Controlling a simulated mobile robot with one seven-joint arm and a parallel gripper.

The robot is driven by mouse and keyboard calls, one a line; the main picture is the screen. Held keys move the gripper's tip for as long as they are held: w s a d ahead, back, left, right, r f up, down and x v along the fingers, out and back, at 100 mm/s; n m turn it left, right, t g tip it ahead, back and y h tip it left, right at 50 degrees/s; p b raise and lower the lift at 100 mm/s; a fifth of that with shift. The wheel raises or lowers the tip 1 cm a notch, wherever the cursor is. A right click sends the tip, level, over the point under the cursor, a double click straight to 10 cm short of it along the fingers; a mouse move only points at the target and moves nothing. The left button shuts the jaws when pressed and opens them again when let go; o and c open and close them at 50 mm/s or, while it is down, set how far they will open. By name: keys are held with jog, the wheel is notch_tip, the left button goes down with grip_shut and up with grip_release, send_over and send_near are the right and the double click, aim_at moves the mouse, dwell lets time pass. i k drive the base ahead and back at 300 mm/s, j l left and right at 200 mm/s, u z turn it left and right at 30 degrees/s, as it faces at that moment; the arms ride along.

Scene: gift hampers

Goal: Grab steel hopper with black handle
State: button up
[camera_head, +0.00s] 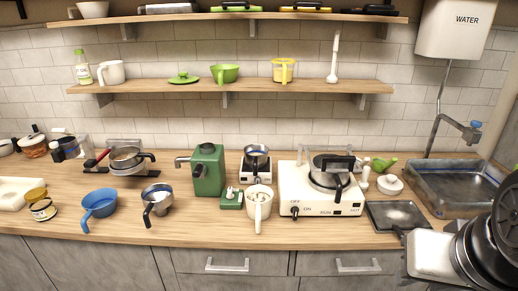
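A steel cup-shaped hopper with a black handle (157,200) stands on the front part of the wooden counter, left of centre. It looks open at the top, and its handle is on its left front side. A similar steel vessel with a dark rim (257,157) sits on a small white device further back. A steel pan with a black handle (126,158) rests on a stand to the left. Large black and white parts at the lower right look like my own arm. My gripper's fingertips do not show.
A blue pot (99,203) stands left of the hopper, and a green machine (208,170) stands behind it to the right. A white mug (259,208) and a white stove (318,192) are further right. The sink (455,180) is far right. Counter in front of the hopper is bare.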

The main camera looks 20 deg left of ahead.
aim_at(157, 197)
jog(key=u, duration=1.65)
jog(key=i+j+u, duration=0.15)
jog(key=i+j, duration=0.2)
jog(key=i+j+u, duration=0.2)
jog(key=i, duration=0.35)
jog(key=i+j+u, duration=0.15)
jog(key=i+j, duration=0.15)
jog(key=i, duration=0.15)
